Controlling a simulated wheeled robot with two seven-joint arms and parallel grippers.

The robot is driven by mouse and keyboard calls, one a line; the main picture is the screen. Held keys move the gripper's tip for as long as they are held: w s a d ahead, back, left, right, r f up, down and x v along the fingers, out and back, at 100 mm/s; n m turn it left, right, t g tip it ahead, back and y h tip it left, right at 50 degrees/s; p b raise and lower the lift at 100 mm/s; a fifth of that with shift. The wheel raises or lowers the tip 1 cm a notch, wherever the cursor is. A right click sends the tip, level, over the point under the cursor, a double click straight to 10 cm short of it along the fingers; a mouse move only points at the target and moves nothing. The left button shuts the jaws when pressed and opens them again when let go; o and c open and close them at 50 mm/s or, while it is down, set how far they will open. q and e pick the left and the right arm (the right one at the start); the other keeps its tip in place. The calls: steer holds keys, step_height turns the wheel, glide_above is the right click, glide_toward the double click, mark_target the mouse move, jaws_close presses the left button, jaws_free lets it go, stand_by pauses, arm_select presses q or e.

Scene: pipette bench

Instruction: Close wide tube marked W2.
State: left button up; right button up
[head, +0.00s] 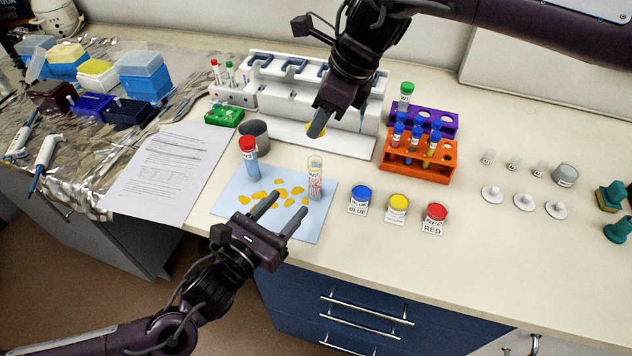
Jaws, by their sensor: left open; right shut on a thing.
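The wide tube marked W2 (315,180) stands upright on the light blue mat (226,193), near its right edge. It is clear, with specks inside, and no coloured cap shows on its top. My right gripper (318,126) is above and behind the tube, shut on a small yellow thing (312,130) that looks like a cap and is mostly hidden by the fingers. My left gripper (290,202) is open and empty, its fingers pointing towards the tube from the front left, apart from it as far as I can see.
A red-capped tube (249,160) stands on the mat beside scattered yellow pieces (281,192). Blue (359,198), yellow (397,207) and red (435,217) labelled pots stand to the right. An orange rack (446,165) and a white pipette stand (277,105) are behind. The front right bench is clear.

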mark_target(311, 177)
arm_select(q)
steer(key=x, duration=1)
steer(key=shift+w+d, duration=0.25)
jaws_close()
